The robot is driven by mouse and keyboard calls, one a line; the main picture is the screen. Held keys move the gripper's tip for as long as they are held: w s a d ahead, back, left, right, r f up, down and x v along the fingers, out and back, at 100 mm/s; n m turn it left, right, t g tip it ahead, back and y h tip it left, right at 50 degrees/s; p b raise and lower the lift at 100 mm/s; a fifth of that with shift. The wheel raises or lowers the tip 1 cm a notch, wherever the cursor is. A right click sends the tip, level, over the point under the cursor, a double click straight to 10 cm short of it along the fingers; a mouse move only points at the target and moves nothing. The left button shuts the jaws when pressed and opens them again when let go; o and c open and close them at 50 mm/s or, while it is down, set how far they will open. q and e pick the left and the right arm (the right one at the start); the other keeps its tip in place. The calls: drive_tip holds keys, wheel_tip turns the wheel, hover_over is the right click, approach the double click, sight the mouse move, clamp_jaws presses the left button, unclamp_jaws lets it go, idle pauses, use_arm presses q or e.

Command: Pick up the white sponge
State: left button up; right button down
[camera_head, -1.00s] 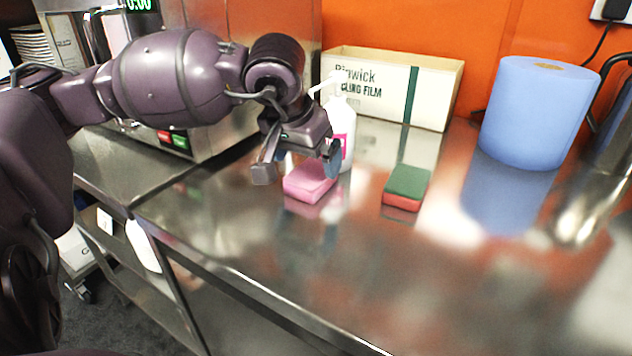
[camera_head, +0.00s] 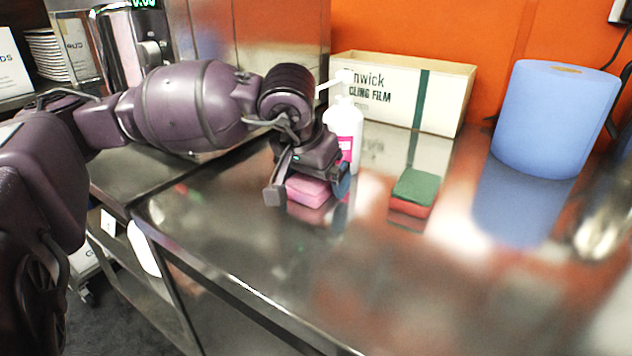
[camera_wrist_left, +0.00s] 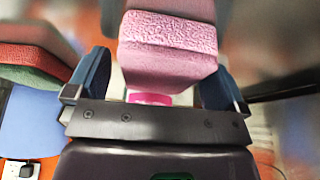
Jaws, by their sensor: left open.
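No white sponge shows; the sponges in view are pink and green-and-red. The pink sponge (camera_head: 309,191) lies on the steel counter. My left gripper (camera_head: 308,192) is open above it, with one finger on each side in the head view. In the left wrist view the pink sponge (camera_wrist_left: 168,50) is beyond and between the open fingers of my left gripper (camera_wrist_left: 155,80); contact cannot be told. The green-and-red sponge (camera_head: 414,193) lies to the right on the counter, and it shows at the left edge of the wrist view (camera_wrist_left: 32,55). My right gripper is not in view.
A white pump bottle (camera_head: 345,125) stands just behind the pink sponge. A cling film box (camera_head: 446,98) is at the back, and a blue paper roll (camera_head: 555,118) stands at the right. The steel counter (camera_head: 330,275) is clear in front.

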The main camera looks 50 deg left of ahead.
use_arm(q)
drive_tip(key=shift+f, duration=0.15)
drive_tip(key=shift+c, duration=0.5)
drive_tip(key=c, duration=0.9)
